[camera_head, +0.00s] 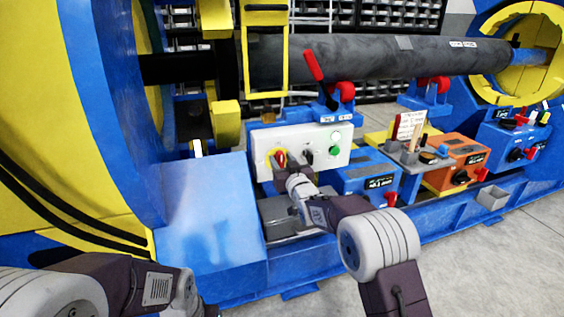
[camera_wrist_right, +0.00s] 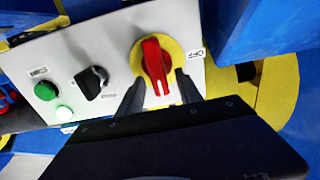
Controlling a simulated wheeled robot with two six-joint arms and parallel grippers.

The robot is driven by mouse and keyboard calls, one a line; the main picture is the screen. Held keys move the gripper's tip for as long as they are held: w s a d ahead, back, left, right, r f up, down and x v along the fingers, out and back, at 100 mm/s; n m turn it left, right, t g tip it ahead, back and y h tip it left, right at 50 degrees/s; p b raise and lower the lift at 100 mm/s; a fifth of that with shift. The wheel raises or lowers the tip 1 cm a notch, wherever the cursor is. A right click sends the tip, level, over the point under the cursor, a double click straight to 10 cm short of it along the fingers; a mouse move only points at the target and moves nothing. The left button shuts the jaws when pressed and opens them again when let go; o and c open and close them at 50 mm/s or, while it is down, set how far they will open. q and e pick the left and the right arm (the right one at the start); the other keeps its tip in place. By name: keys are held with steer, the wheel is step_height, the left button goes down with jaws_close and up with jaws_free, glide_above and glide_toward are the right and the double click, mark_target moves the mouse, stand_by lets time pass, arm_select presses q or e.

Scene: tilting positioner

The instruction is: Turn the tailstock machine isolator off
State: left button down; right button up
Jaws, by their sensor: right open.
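The tailstock machine isolator is a red rotary handle on a yellow disc, at the left end of a white control panel (camera_head: 325,137). In the head view only part of its red handle (camera_head: 281,158) shows. In the right wrist view the handle (camera_wrist_right: 155,66) runs roughly up and down the picture, with an OFF label (camera_wrist_right: 196,54) to the right of its disc. My right gripper (camera_wrist_right: 162,84) is open, with one finger on each side of the handle's lower end; I cannot tell whether they touch it. My left arm shows at lower left, but its gripper is out of view.
A red lever (camera_head: 313,65) rises behind the panel. Blue (camera_head: 368,172) and orange (camera_head: 458,165) boxes stand to the right.

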jaws_close()
steer(key=shift+n, duration=0.3)
steer(key=n, duration=0.2)
steer(key=n+b, duration=0.1)
steer(key=shift+s+a+f+n, duration=0.1)
steer(key=shift+a+f+n, duration=0.1)
steer(key=shift+a+n, duration=0.2)
steer(key=shift+s+a+f+n+b, duration=0.1)
steer(key=shift+a+f+n+b, duration=0.3)
steer(key=shift+n, duration=1.85)
steer(key=shift+s+d+f+n+b, duration=0.15)
steer(key=shift+n+b, duration=0.6)
steer(key=shift+n, duration=1.45)
steer(key=shift+w+a+f+n+b, duration=0.1)
steer(key=shift+a+f+n+b, duration=0.35)
steer(key=shift+n, duration=1.8)
steer(key=shift+d, duration=0.15)
jaws_free()
steer(key=shift+s+r, duration=0.1)
steer(key=shift+r, duration=0.05)
